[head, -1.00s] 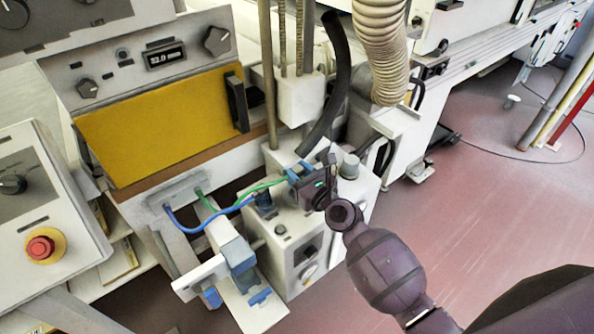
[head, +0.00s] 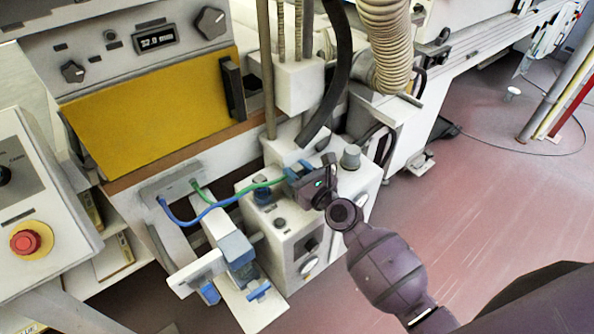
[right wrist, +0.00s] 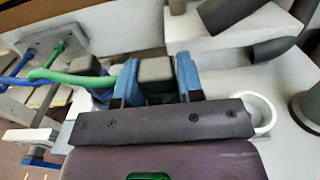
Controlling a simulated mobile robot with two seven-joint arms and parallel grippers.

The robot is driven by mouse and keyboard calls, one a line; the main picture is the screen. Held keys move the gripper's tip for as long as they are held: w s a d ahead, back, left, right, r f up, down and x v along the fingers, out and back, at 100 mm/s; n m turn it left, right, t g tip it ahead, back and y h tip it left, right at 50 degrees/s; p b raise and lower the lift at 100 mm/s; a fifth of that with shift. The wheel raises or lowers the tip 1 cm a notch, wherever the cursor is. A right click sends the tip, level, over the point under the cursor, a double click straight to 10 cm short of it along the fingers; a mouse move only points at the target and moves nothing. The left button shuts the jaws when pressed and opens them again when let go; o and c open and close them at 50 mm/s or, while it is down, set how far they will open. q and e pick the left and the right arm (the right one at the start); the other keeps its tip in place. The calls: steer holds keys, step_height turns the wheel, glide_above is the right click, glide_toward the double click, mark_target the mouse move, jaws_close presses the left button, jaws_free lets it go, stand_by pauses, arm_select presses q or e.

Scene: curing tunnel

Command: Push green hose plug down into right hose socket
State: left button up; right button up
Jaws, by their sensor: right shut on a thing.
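My right gripper (head: 296,174) has its blue fingers (right wrist: 186,75) closed around a dark grey block, the green hose plug (right wrist: 155,72), above the white box's top. The green hose (head: 240,199) runs from a wall plate to this plug and crosses the wrist view (right wrist: 75,77). A second dark plug (head: 262,197), beside the gripper to the left, stands on the box with the blue hose (head: 195,220) leading towards it. A white open ring (right wrist: 262,112) shows right of the gripper; I cannot tell whether it is the right hose socket. How deep the held plug sits is hidden. My left gripper is out of view.
A grey-capped post (head: 350,157) rises from the white box (head: 290,245) just right of the gripper. A black hose (head: 335,85) and a ribbed duct (head: 388,45) hang behind. A yellow panel (head: 150,105) is at left.

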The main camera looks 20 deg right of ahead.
steer(key=shift+f+b, duration=0.3)
steer(key=shift+f, duration=0.1)
stand_by(1.1)
steer(key=o, duration=1)
steer(key=v, duration=1)
steer(key=shift+s+d+r+b, duration=0.1)
steer(key=shift+s+b, duration=0.3)
